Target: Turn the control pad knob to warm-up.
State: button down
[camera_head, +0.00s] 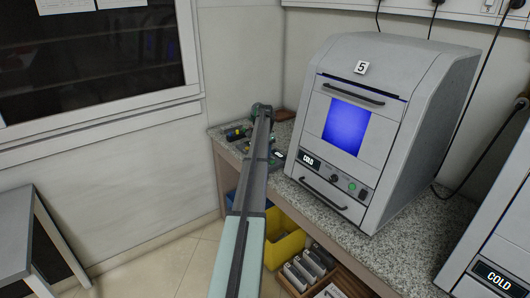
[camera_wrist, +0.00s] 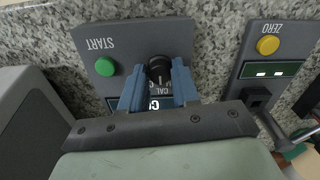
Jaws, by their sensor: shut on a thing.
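The control pad (camera_wrist: 124,38) is a grey panel in the wrist view. It has a green button by the upside-down word START, and a black knob (camera_wrist: 158,68) with a white pointer line. My gripper (camera_wrist: 159,80) has its blue fingers on both sides of the knob and is shut on it. Part of the word CAL shows below the knob. A dark display at the pad's lower edge is partly hidden by the fingers, as are other labels. In the head view my arm covers much of the pad area on the counter.
A second panel (camera_wrist: 253,45) with a yellow ZERO button sits to the right in the wrist view. A grey machine (camera_head: 412,100) marked 5, with a blue window and COLD display, stands on the speckled counter (camera_head: 405,255). A yellow bin (camera_head: 286,249) is below the counter.

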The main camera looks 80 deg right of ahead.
jog(key=shift+n, duration=0.3)
jog(key=n, duration=0.5)
jog(key=shift+n, duration=0.3)
jog(key=n, duration=0.5)
jog(key=shift+n, duration=0.3)
jog(key=c, duration=0.8)
grip_release()
jog(key=shift+c, duration=0.2)
notch_tip(320, 180, up, 14)
dwell(0.5)
